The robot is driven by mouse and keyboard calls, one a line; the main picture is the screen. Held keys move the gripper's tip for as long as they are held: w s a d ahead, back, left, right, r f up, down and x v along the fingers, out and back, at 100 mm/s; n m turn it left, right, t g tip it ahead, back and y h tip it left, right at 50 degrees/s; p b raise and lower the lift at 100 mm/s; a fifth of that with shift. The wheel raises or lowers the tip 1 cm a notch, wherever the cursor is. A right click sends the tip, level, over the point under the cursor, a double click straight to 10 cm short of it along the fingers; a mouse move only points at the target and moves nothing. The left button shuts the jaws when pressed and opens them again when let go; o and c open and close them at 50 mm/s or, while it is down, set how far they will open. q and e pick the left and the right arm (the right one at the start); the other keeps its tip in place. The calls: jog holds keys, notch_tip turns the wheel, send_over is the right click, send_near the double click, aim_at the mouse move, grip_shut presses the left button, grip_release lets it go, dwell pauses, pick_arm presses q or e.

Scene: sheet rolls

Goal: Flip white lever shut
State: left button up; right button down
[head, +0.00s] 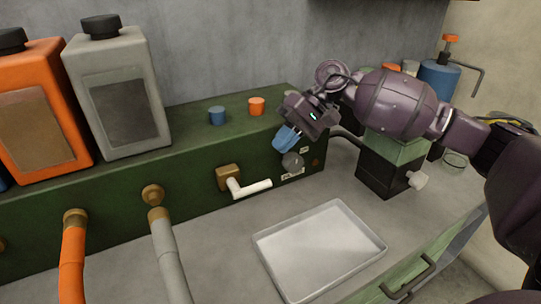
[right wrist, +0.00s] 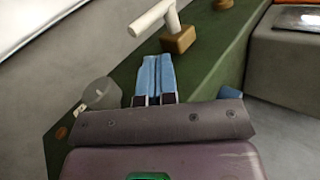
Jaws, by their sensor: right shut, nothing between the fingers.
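The white lever (head: 249,187) sticks out to the right from a brass valve block (head: 228,176) on the front of the green cabinet. In the right wrist view the lever (right wrist: 152,20) and its brass block (right wrist: 178,40) lie just beyond my fingertips. My right gripper (head: 284,140) has blue fingers, shut and empty. It is above and to the right of the lever, apart from it, close over a grey round knob (head: 292,162). The fingers also show in the right wrist view (right wrist: 155,76). My left gripper is not in view.
A metal tray (head: 320,250) lies on the counter below the lever. Orange (head: 73,255) and grey (head: 170,255) hoses hang from brass fittings on the left.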

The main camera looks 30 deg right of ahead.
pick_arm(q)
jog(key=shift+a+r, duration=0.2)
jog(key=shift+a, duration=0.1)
pick_arm(e)
jog(key=d, duration=0.1)
jog(key=d+r, duration=0.1)
jog(key=d, duration=0.1)
jog(key=d+r, duration=0.1)
jog(key=shift+d, duration=0.35)
